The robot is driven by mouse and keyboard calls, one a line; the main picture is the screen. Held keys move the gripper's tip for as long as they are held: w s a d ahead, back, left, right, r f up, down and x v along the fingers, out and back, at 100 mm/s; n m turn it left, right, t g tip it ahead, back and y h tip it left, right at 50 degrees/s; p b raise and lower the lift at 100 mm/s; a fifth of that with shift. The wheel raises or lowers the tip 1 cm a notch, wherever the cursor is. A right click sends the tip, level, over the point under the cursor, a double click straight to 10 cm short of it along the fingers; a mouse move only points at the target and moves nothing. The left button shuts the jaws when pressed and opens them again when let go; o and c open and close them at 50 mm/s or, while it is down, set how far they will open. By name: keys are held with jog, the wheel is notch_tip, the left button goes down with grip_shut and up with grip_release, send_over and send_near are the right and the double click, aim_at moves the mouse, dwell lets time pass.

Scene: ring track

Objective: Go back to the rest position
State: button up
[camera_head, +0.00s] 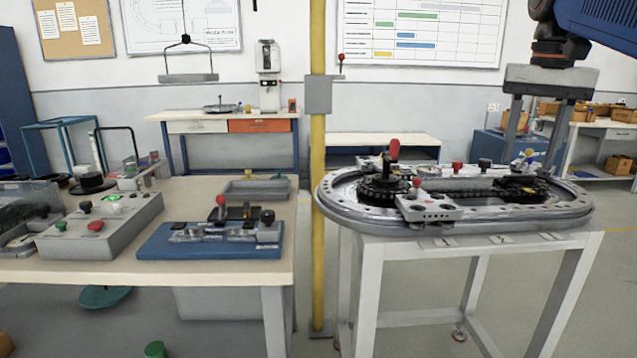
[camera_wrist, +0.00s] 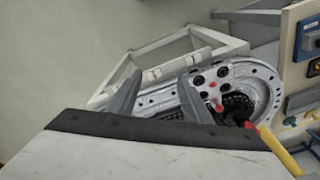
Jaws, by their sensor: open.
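My gripper (camera_head: 537,125) hangs at the upper right of the head view, fingers pointing down. Its two fingers are apart with nothing between them. It is over or behind the right end of the ring track (camera_head: 350,212); the exact depth is hard to tell. In the wrist view my gripper (camera_wrist: 160,88) shows two spread fingers, with the ring track (camera_wrist: 262,88) beyond them. The ring track is a grey oval on a white-legged stand. A carriage with a red knob (camera_head: 430,207) sits at its front left side.
A yellow post (camera_head: 318,150) stands between the ring track and the left workbench (camera_head: 190,192). That bench holds a grey control box (camera_head: 100,226) and a blue fixture (camera_head: 210,242). A bench with boxes (camera_head: 590,122) stands at the back right. Floor right of the stand is clear.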

jog(key=s+a+f+n+t, duration=0.1)
jog(key=s+f, duration=0.4)
jog(key=f, duration=0.6)
jog(key=s+a+f+n+t, duration=0.1)
jog(key=s+a+f+n, duration=0.2)
jog(key=f, duration=0.8)
jog(key=s+a+f+n+t, duration=0.1)
jog(key=s+a+f, duration=0.4)
jog(key=s+f, duration=0.3)
notch_tip(320, 180, down, 4)
jog(key=shift+s+f+n+t, duration=0.1)
jog(key=shift+s+n+t, duration=0.25)
jog(key=shift+n+t, duration=0.05)
